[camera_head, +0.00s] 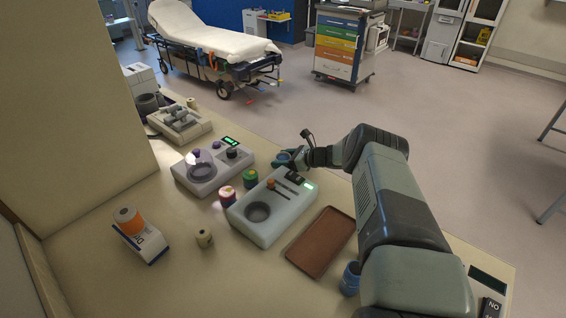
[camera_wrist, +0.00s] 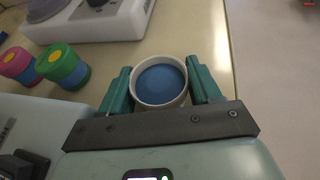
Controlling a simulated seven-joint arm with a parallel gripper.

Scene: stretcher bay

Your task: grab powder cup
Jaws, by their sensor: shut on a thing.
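The powder cup (camera_wrist: 160,83) is a round white-rimmed cup with blue content, seen from above in the wrist view. My gripper (camera_wrist: 160,88) is shut on it, with a teal finger on each side of the cup. In the head view my gripper (camera_head: 285,163) is at the far edge of the counter, behind the white device with the round well. I cannot tell whether the cup's base touches the counter.
A white device with a round well (camera_head: 273,222) stands just in front. A device with a clear dome (camera_head: 197,182) is to the left. A green-lidded jar (camera_head: 250,178) and a pink-lidded jar (camera_head: 227,196) stand between them. A brown tray (camera_head: 322,242) lies to the right.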

